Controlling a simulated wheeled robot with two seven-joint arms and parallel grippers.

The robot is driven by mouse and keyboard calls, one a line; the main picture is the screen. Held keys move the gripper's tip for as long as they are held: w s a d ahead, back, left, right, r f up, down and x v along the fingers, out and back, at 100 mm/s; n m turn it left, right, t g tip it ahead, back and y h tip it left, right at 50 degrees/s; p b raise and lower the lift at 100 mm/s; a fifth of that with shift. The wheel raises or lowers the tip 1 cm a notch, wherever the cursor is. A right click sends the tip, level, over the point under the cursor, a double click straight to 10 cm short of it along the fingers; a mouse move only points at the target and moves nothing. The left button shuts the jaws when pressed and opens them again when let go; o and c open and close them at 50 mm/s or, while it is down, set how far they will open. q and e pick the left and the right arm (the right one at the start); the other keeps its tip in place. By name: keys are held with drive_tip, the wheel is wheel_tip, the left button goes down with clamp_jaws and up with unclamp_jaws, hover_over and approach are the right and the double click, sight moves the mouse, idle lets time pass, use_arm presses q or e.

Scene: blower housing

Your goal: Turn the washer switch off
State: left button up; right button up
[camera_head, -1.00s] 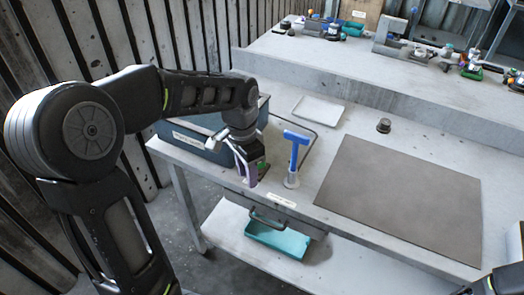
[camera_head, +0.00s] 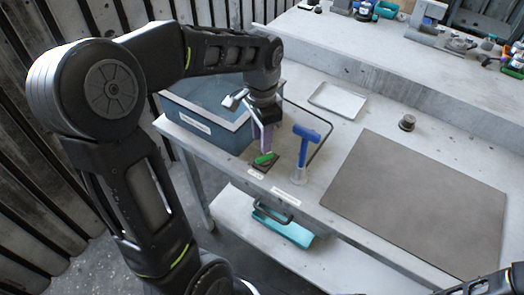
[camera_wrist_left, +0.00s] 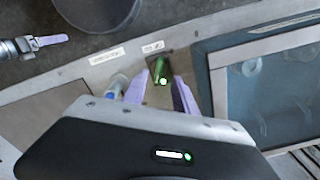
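The washer switch is a small green-lit rocker (camera_head: 264,158) on a dark plate at the bench's front edge, beside the blue-rimmed tank (camera_head: 205,128). It also shows in the left wrist view (camera_wrist_left: 165,69). My left gripper (camera_head: 264,143) is just above and behind the switch, pointing down. In the left wrist view its two purple fingers (camera_wrist_left: 168,88) are apart with nothing between them, and the switch is just beyond their tips. Whether they touch it I cannot tell. Part of my right gripper (camera_wrist_left: 45,41) shows at the left of that view, its opening unclear.
A blue T-shaped tool (camera_head: 304,148) stands upright in a holder right of the switch. A grey mat (camera_head: 415,200), a white tray (camera_head: 338,100) and a small dark knob (camera_head: 407,122) are on the bench. A teal bin (camera_head: 284,230) is on the shelf below.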

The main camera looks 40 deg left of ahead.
sight(262, 156)
use_arm(q)
wheel_tip(262, 156, down, 6)
drive_tip(key=shift+f+p, duration=0.1)
drive_tip(key=shift+p, duration=0.2)
drive_tip(key=shift+c, duration=0.2)
clamp_jaws()
idle(0.4)
